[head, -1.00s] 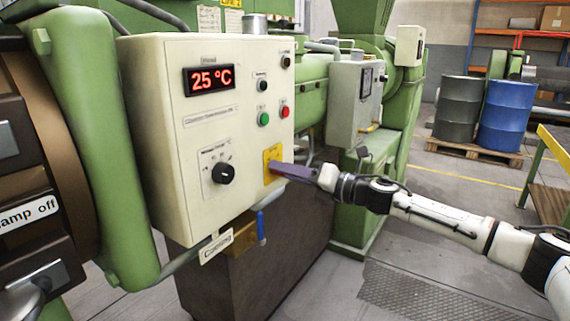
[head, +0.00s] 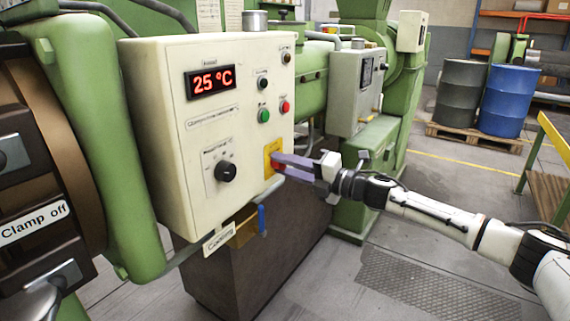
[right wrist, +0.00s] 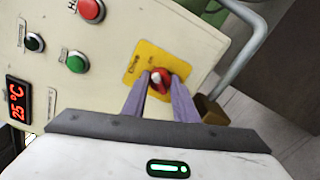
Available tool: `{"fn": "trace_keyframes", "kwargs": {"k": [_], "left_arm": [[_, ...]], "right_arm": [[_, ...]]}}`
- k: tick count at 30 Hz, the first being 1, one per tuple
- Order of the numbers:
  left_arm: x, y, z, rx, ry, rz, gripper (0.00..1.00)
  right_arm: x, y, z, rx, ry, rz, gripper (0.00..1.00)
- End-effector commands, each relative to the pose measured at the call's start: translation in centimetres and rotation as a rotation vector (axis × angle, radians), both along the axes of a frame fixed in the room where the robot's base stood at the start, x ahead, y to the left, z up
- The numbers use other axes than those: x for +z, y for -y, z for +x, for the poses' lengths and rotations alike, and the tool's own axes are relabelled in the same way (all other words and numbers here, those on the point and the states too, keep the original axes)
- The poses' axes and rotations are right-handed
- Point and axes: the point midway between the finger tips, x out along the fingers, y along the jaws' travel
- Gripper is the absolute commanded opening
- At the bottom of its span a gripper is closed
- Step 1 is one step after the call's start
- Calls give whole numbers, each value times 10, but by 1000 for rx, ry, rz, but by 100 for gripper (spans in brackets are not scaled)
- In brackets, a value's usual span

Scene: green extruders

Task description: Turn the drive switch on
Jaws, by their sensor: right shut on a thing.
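The drive switch (right wrist: 160,82) is a red rotary knob on a yellow plate (right wrist: 150,57) at the lower right of the cream control box; the plate also shows in the head view (head: 268,152). My right gripper (head: 278,170) reaches it from the right, its purple fingers at the knob. In the right wrist view the fingers (right wrist: 158,86) sit on both sides of the red knob, shut on it. A white mark shows on the knob's face. The fingers partly hide the knob. My left gripper is not in view.
The control box (head: 165,90) carries a red 25 °C display (head: 211,81), a black dial (head: 225,171), a green button (head: 264,115) and a red button (head: 285,106). A blue-handled lever (head: 262,219) hangs below.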

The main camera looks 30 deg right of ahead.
Motion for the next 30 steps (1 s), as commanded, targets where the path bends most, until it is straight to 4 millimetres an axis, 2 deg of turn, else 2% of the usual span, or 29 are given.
{"fn": "trace_keyframes", "kwargs": {"k": [9, 10, 12, 13, 23, 30], "left_arm": [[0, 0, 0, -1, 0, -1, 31], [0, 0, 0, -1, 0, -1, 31], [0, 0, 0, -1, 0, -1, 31], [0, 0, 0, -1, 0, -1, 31], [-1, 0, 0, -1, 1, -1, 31], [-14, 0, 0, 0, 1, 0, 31]], "right_arm": [[0, 0, 0, -1, -2, 6, 4], [0, 0, 0, -1, -2, 5, 31], [0, 0, 0, -1, -2, 5, 43], [0, 0, 0, -1, -1, 4, 45], [-1, 1, -2, -1, -2, 3, 45], [-5, 10, -25, -1, -5, -1, 45]]}}
